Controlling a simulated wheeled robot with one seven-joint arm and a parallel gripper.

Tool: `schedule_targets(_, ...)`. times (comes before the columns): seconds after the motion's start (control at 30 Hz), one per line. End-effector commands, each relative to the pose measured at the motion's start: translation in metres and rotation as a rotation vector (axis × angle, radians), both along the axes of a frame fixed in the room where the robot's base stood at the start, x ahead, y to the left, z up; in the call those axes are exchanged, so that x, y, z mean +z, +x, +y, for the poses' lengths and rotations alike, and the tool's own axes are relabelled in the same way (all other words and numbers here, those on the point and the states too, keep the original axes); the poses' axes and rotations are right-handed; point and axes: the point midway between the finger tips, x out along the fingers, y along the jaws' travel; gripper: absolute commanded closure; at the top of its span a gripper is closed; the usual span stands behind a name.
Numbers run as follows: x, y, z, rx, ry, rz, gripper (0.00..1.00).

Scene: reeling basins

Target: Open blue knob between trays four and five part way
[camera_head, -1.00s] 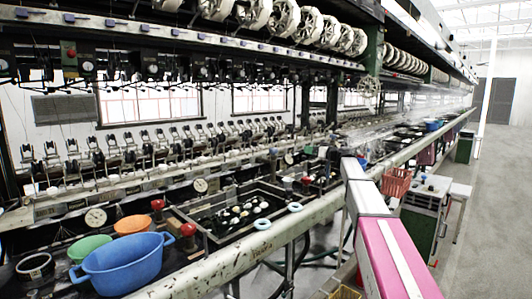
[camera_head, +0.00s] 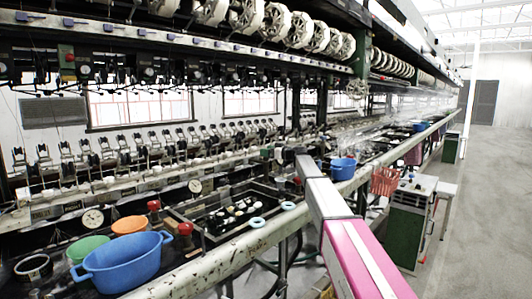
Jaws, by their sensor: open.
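I cannot make out for certain the blue knob between trays four and five, and no tray numbers are readable. A dark tray (camera_head: 265,187) with pale cocoons in water sits in the bench at the middle. Red knobs stand near it, one at the left (camera_head: 154,206), one in front (camera_head: 185,230) and one at its right end (camera_head: 298,181). My pink and white arm reaches from the bottom right over the front rail toward the middle.
A blue basin (camera_head: 122,264), green bowl (camera_head: 88,246) and orange bowl (camera_head: 130,225) stand at the left. A long pale rail (camera_head: 225,248) edges the bench.

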Motion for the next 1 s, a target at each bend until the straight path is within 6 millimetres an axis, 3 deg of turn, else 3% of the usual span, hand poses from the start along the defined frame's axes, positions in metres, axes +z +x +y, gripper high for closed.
schedule_targets(0.33, -0.0001, 0.0034, 0.0092, 0.000, 0.000, 0.000, 0.27)
schedule_targets(0.37, -0.0001, 0.0034, 0.0091, 0.000, 0.000, 0.000, 0.34)
schedule_targets(0.5, -0.0001, 0.0034, 0.0090, 0.000, 0.000, 0.001, 0.77)
schedule_targets(1.0, 0.0003, 0.0065, 0.0081, 0.110, 0.002, 0.002, 0.76)
